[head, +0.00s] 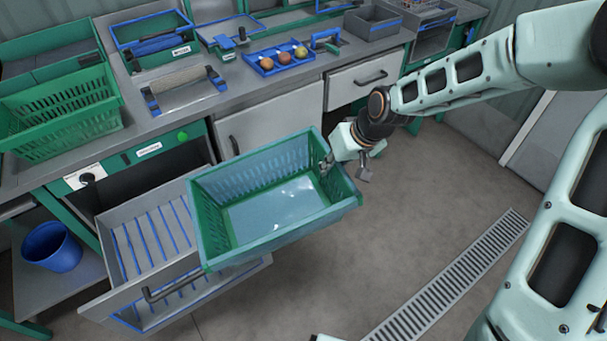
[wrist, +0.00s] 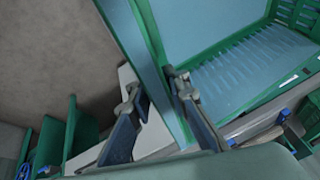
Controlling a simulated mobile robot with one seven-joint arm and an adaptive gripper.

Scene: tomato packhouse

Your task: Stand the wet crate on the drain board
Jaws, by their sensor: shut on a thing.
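The wet crate (head: 290,236) is green, with slatted walls and a shiny, wet-looking bottom. My gripper (head: 327,164) is shut on the rim of its right wall. In the wrist view the crate wall (wrist: 143,50) runs between the two fingers (wrist: 157,88). The crate looks roughly upright and hangs in front of the bench, its left part overlapping the pulled-out grey drawer in the picture. That drawer (head: 128,262) has a blue-ribbed floor that looks like the drain board. The crate hides its right part, and the gap between them is unclear.
Another green crate (head: 62,125) stands on the bench (head: 210,121) at left. A blue tray with several tomatoes (head: 267,67) lies at the back. A blue bucket (head: 52,247) stands at lower left. A floor grate (head: 450,285) lies right; the floor around it is clear.

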